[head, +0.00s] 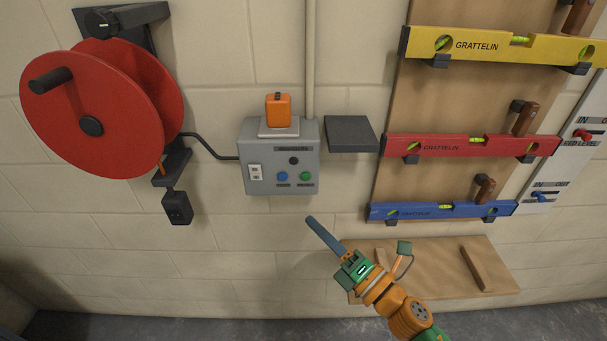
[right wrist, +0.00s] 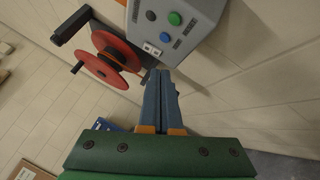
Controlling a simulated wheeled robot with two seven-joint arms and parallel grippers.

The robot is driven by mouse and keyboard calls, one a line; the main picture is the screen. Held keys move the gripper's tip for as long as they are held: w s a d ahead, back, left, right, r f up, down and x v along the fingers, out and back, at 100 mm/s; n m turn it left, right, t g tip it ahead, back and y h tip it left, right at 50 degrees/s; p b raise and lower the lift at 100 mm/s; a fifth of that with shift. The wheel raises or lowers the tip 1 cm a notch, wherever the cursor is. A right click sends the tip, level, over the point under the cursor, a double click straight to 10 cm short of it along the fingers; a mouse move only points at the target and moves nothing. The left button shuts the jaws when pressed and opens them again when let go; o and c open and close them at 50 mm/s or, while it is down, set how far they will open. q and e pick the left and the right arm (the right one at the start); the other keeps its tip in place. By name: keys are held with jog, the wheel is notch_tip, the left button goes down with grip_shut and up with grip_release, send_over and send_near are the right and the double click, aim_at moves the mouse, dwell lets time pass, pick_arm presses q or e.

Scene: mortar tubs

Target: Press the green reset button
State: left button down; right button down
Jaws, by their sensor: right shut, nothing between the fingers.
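The green button (head: 306,176) is on the lower right of the front of a grey control box (head: 279,186) on the wall. A blue button (head: 283,176) is to its left and a black knob (head: 293,160) is above. The green button also shows in the right wrist view (right wrist: 174,18), beyond the fingertips. My right gripper (head: 309,219) is shut and empty, its blue fingers pointing up toward the box from below. The fingertips are apart from the green button. In the right wrist view the shut fingers (right wrist: 158,74) are in the middle. My left gripper is not in view.
A red cable reel (head: 70,95) is on the wall at the left. An orange item (head: 278,110) sits on top of the box, and a dark shelf (head: 350,134) is to its right. Yellow, red and blue levels (head: 440,211) hang on a board at the right.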

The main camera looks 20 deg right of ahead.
jog(key=r+n, duration=0.1)
jog(key=s+a+r+n+y, duration=0.1)
jog(key=shift+a+r, duration=0.1)
jog(key=shift+r, duration=0.3)
jog(key=b, duration=0.2)
send_near(306, 177)
jog(key=shift+w+a+r, duration=0.35)
jog(key=shift+w+a, duration=0.4)
jog(key=shift+w+a+r, duration=0.3)
jog(key=shift+w+a, duration=0.4)
jog(key=shift+a, duration=0.1)
jog(key=shift+w+a+r, duration=0.35)
jog(key=shift+w+a, duration=0.4)
jog(key=shift+w, duration=0.1)
jog(key=shift+w+d, duration=0.15)
jog(key=shift+w, duration=0.15)
